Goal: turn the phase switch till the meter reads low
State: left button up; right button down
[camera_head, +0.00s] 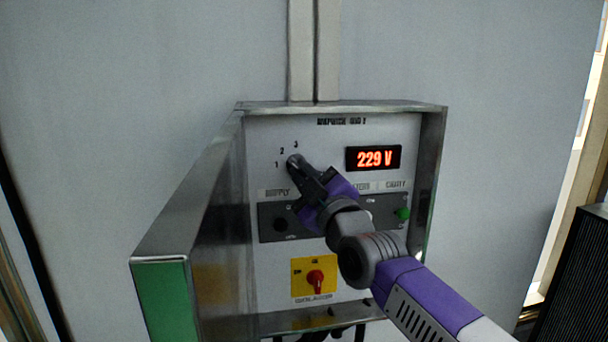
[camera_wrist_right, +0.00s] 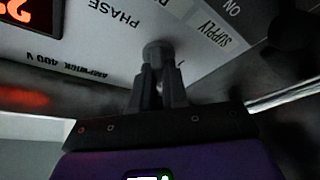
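The phase switch (camera_head: 292,158) is a small dark knob at the upper left of the grey panel, with the marks 1, 2 and 3 around it. My right gripper (camera_head: 299,169) reaches it from the lower right and covers part of it. In the right wrist view the knob (camera_wrist_right: 157,48) sits at the tips of my right gripper (camera_wrist_right: 159,72), whose fingers close on it from both sides. Where the knob points is hidden. The meter (camera_head: 373,158) glows orange-red and reads 229 V. My left gripper is not in view.
A green lamp or button (camera_head: 403,214) sits at the panel's right. A red isolator knob on a yellow plate (camera_head: 314,281) is below. The open cabinet door (camera_head: 190,225) stands out on the left, and the cabinet's metal rim (camera_head: 432,170) borders the right.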

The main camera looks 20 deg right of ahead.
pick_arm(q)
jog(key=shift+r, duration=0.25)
pick_arm(e)
jog(key=shift+m, duration=0.4)
jog(key=m+h+p, duration=0.2)
jog(key=m, duration=0.1)
jog(key=shift+a+f+m+t, duration=0.1)
jog(key=shift+m+t, duration=0.3)
jog(key=m+h, duration=0.1)
jog(key=m, duration=0.1)
jog(key=m+h, duration=0.1)
jog(key=m, duration=0.1)
jog(key=shift+w+a+m+h+p, duration=0.1)
jog(key=shift+a+m+h+p, duration=0.05)
jog(key=shift+m+h+p, duration=0.2)
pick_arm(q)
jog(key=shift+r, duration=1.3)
pick_arm(e)
jog(key=shift+m+h, duration=0.75)
jog(key=shift+m, duration=1.1)
jog(key=c, duration=1.1)
grip_release()
jog(key=shift+c, duration=0.2)
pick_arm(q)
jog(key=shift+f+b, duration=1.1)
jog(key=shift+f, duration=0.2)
pick_arm(e)
jog(key=v, duration=0.7)
jog(key=shift+s+a, duration=0.2)
jog(key=shift+s, duration=0.1)
